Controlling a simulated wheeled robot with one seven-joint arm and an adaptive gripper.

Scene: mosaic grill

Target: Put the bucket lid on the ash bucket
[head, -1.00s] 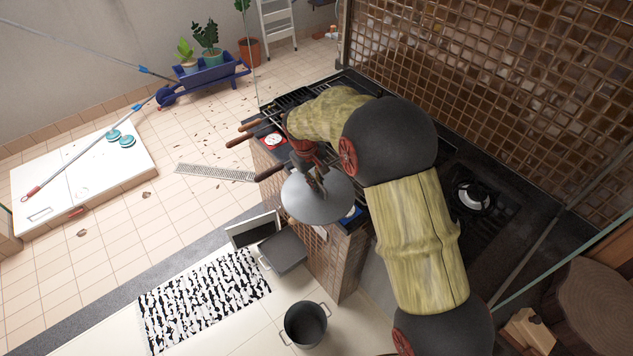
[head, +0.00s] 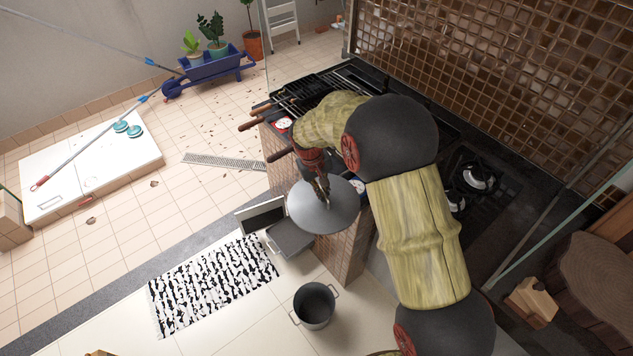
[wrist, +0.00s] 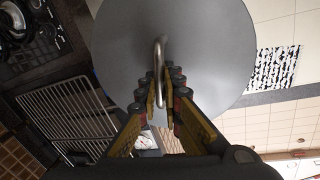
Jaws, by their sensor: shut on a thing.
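The bucket lid is a round grey disc (head: 312,211) with an upright loop handle, seen large in the wrist view (wrist: 205,60). My gripper (head: 323,192) is shut on the lid's handle, and its fingers also show in the wrist view (wrist: 163,95). The lid hangs in the air in front of the brick counter's near end. The ash bucket (head: 315,306) is a dark grey open pot with two side handles. It stands upright on the pale floor, below the lid in the head view and apart from it. The bucket is not visible in the wrist view.
A grey dustpan-like box (head: 290,239) stands on the floor against the counter, left of the bucket. A black-and-white rug (head: 213,284) lies further left. The counter (head: 347,250) with grill and burners rises beside the bucket. Floor around the bucket is mostly clear.

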